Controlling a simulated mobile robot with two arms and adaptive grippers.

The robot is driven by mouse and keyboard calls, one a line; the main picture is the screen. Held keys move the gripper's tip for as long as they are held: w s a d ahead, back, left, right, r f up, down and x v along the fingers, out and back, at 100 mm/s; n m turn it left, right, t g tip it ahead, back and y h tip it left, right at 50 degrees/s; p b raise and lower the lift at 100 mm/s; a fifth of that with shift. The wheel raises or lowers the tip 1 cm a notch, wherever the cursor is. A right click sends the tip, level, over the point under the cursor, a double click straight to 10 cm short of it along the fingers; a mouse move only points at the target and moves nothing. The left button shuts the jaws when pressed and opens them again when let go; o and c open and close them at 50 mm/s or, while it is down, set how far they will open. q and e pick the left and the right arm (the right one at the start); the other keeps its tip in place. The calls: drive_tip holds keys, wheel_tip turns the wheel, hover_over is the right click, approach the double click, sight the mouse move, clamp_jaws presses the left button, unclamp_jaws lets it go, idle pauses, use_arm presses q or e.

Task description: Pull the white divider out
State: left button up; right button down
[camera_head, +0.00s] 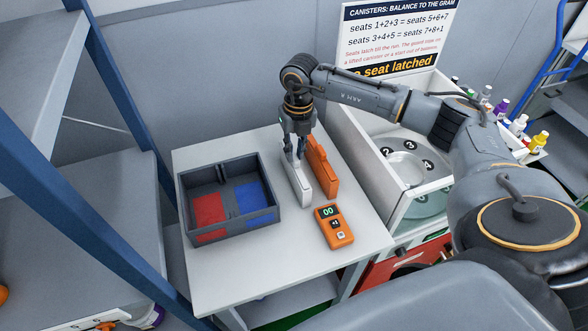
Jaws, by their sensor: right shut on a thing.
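The white divider (299,183) is a thin upright slab just right of the dark grey box, outside it. My right gripper (296,155) comes down from above and is shut on its top edge. I cannot tell whether the slab's bottom touches the table. The dark grey open box (228,232) stands on the table, with a red patch (209,212) and a blue patch (252,199) on its floor. My left gripper is not in view.
An orange slab (322,167) stands close right of the white divider. An orange handheld device (334,227) lies in front of them. The white table (260,275) is clear at the front. A machine with numbered seats (407,165) stands to the right.

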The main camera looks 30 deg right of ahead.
drive_tip(key=shift+r, duration=0.15)
drive_tip(key=shift+r+p, duration=1.75)
drive_tip(key=shift+r, duration=0.8)
drive_tip(key=shift+r+p, duration=0.95)
drive_tip(key=shift+r, duration=0.6)
drive_tip(key=shift+r, duration=0.1)
drive_tip(key=shift+r+p, duration=0.95)
drive_tip(key=shift+r, duration=0.45)
drive_tip(key=shift+r, duration=0.1)
wheel_tip(320, 180, up, 7)
drive_tip(key=p, duration=0.4)
